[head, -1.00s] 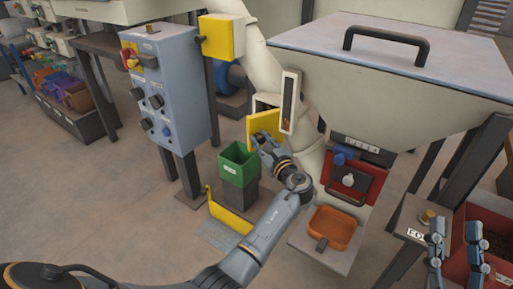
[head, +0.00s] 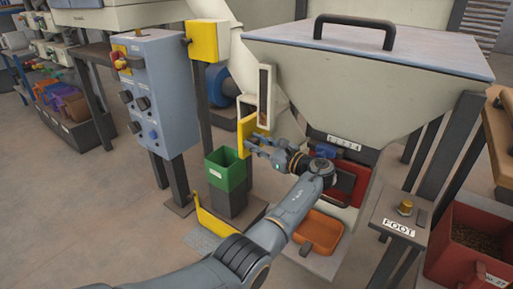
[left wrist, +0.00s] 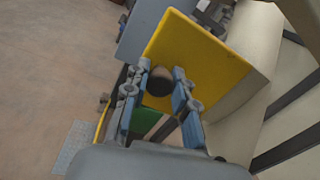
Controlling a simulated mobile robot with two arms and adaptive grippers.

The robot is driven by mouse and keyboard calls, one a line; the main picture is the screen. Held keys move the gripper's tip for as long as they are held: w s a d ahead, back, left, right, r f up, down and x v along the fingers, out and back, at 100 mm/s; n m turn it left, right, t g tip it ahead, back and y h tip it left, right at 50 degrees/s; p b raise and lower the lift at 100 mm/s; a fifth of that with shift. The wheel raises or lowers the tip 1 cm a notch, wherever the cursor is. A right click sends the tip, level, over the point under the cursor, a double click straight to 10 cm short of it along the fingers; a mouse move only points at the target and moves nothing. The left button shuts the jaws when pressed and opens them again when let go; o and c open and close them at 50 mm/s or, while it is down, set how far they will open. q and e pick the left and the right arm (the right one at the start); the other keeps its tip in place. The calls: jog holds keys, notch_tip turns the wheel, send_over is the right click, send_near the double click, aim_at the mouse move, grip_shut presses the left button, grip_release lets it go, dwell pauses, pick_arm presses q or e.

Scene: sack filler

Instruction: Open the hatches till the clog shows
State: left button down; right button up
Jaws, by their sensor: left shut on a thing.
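The lower yellow hatch (head: 245,132) stands out from the cream chute (head: 278,105), seen nearly edge-on in the head view. In the left wrist view its yellow panel (left wrist: 205,52) fills the upper middle. My left gripper (head: 256,143) is at the hatch. Its blue fingers (left wrist: 161,72) are shut on the dark round knob (left wrist: 160,88) of the panel. I cannot see a clog; the opening behind the lower hatch is hidden. My right gripper is out of view.
A green bin (head: 226,170) stands below the hatch, near a yellow foot guard (head: 220,222). The blue-grey control box (head: 158,100) is on the left. The large hopper (head: 370,75), an orange tray (head: 319,232) and the FOOT pedestal (head: 400,222) are on the right.

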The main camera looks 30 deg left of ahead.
pick_arm(q)
jog(key=shift+f, duration=0.1)
jog(key=shift+g, duration=0.3)
jog(key=c, duration=1.1)
grip_release()
jog(key=shift+o, duration=0.2)
jog(key=shift+d, duration=0.15)
jog(key=v, duration=1.2)
jog(key=shift+f, duration=0.15)
